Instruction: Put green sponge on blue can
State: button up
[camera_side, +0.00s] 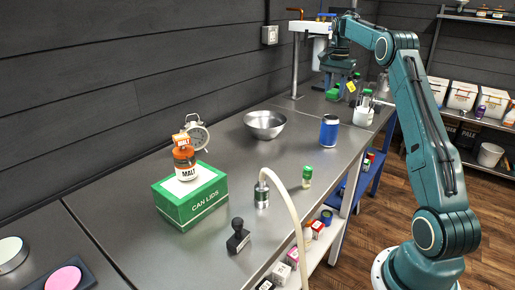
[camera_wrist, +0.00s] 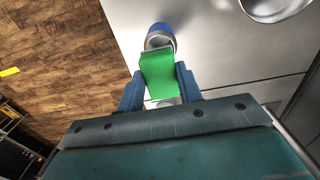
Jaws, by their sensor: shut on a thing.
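My gripper (camera_side: 336,84) is raised over the far end of the metal table in the side view. It is shut on the green sponge (camera_side: 333,94), which hangs below it. In the wrist view the sponge (camera_wrist: 157,72) sits between the two fingers of my gripper (camera_wrist: 158,88). The blue can (camera_side: 329,131) stands upright on the table, nearer the side camera and apart from the sponge. In the wrist view the can (camera_wrist: 161,32) shows beyond the sponge, its lower part partly hidden by it.
A metal bowl (camera_side: 265,123) stands left of the can. A white container (camera_side: 363,116) with green-capped items is to its right. The table around the can is clear.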

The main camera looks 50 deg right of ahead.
aim_at(334, 91)
jog(key=shift+f, duration=3.3)
jog(key=shift+f, duration=0.15)
jog(key=o, duration=1)
jog(key=shift+c, duration=0.2)
notch_tip(334, 91, up, 12)
jog(key=shift+f, duration=0.2)
jog(key=shift+r, duration=0.35)
jog(key=shift+a, duration=0.1)
